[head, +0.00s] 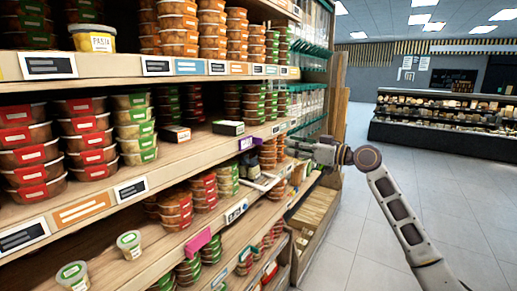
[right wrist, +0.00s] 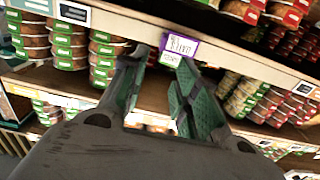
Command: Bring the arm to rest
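My right arm reaches in from the lower right of the head view. My right gripper (head: 305,148) is raised, with its fingers pointing left toward the shelves. In the right wrist view, the two green-lined fingers of this gripper (right wrist: 164,62) stand apart with nothing held between them. A purple price label (right wrist: 178,45) on a shelf edge shows beyond the fingertips. I cannot tell whether the gripper touches the shelf. My left gripper is not in view.
Shelves with stacked tubs (head: 88,140) fill the left side. Two small green-lidded cups (head: 130,244) stand on a lower shelf. A pale grey object (head: 262,182) sits at the shelf edge below my gripper. A dark display counter (head: 445,125) stands behind. The tiled floor (head: 350,235) at right is clear.

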